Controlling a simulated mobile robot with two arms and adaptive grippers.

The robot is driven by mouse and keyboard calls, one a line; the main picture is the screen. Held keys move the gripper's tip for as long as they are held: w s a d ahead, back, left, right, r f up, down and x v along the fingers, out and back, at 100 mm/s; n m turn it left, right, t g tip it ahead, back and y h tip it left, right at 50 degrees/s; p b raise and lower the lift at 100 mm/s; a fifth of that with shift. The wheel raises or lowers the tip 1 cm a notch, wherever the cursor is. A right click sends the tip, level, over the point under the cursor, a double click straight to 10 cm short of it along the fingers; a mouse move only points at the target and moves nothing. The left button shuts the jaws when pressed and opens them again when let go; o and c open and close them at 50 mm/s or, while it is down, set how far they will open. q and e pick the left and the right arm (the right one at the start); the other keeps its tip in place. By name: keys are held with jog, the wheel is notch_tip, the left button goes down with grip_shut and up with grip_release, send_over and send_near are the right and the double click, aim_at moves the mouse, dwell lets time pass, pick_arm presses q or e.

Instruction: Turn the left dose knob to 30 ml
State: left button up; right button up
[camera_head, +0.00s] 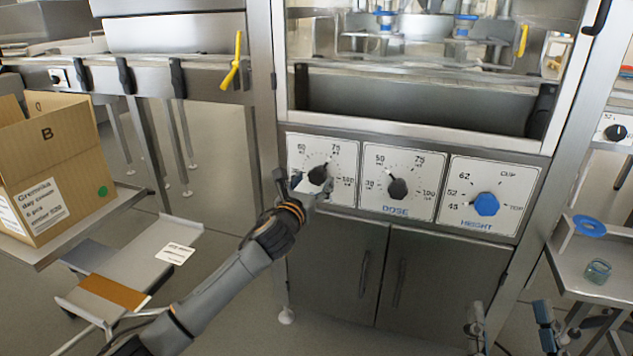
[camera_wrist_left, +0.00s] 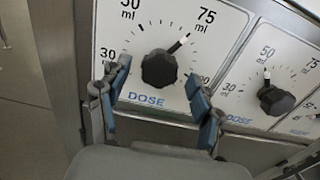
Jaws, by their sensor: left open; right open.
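The left dose knob (camera_head: 318,175) is a black knob on a white dial plate on the machine's front panel. In the left wrist view the knob (camera_wrist_left: 159,69) has its pointer turned up and right, close to the 75 ml mark; the 30 mark is at the left of its scale. My left gripper (camera_head: 300,186) is at this dial. In the left wrist view its open fingers (camera_wrist_left: 155,92) stand on either side of the knob, apparently without touching it. My right gripper (camera_head: 509,322) is low at the right, open and away from the panel.
A second dose knob (camera_head: 398,188) to the right points near 50 ml. A cardboard box (camera_head: 60,160) stands at the left. Cabinet doors (camera_head: 335,265) lie below the panel.

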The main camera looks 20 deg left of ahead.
pick_arm(q)
jog(key=shift+w+b, duration=0.35)
jog(key=shift+w, duration=1.1)
pick_arm(e)
jog(key=shift+s+d+r+t+y, duration=0.15)
jog(key=shift+s+r+t+y, duration=0.45)
jog(key=shift+s+r+t, duration=0.85)
jog(key=shift+r, duration=0.1)
